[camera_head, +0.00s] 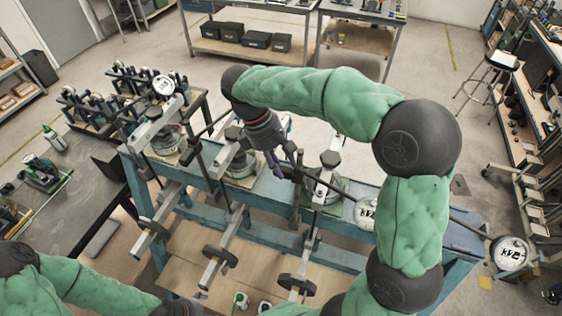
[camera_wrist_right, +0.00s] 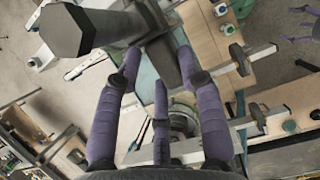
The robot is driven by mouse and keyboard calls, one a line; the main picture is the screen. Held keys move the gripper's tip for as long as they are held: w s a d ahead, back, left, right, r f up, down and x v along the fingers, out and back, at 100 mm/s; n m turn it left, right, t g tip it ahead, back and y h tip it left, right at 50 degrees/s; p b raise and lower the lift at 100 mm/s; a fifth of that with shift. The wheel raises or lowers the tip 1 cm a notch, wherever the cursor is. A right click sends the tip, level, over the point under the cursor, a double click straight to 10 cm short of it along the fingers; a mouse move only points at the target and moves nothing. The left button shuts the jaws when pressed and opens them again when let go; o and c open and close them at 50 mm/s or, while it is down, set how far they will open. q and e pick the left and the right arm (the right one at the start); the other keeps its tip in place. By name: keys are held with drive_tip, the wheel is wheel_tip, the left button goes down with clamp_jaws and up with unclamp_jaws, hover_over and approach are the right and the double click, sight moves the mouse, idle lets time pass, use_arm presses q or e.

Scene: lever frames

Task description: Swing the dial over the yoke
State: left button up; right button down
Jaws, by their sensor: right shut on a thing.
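Three lever frames stand along a blue bench, each with a pale beam, a round base and a dark weight. White round dials marked with black letters are at the left frame (camera_head: 163,85), the right frame (camera_head: 366,213) and far right (camera_head: 509,253). A thin dark rod leads from my right gripper (camera_head: 284,164) towards the right frame's dial. That gripper is shut on a dark bar near the middle frame; its fingers (camera_wrist_right: 160,68) partly hide it in the right wrist view. I cannot tell which part is the yoke. My left gripper (camera_head: 196,299) hovers low, with spread fingers in the wrist view (camera_wrist_right: 300,28).
The blue bench (camera_head: 262,232) has beams and weights (camera_head: 298,283) jutting towards me. A dark table (camera_head: 95,190) with a bottle (camera_head: 53,138) is at left. My right arm covers part of the right frame. Open floor lies behind the bench.

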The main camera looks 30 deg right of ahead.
drive_tip(key=shift+s+a+f+n, duration=0.25)
drive_tip(key=shift+a+n, duration=0.1)
drive_tip(key=shift+n, duration=0.25)
drive_tip(key=s+a+n+t+p, duration=0.1)
drive_tip(key=s+n+t+p, duration=0.4)
drive_tip(key=n, duration=1.2)
drive_tip(key=shift+s+t+h+p, duration=0.35)
drive_tip(key=shift+s+t, duration=0.25)
drive_tip(key=shift+s, duration=0.3)
drive_tip(key=shift+f, duration=0.1)
drive_tip(key=c, duration=0.8)
unclamp_jaws()
drive_tip(key=shift+c, duration=0.2)
drive_tip(key=shift+r, duration=0.2)
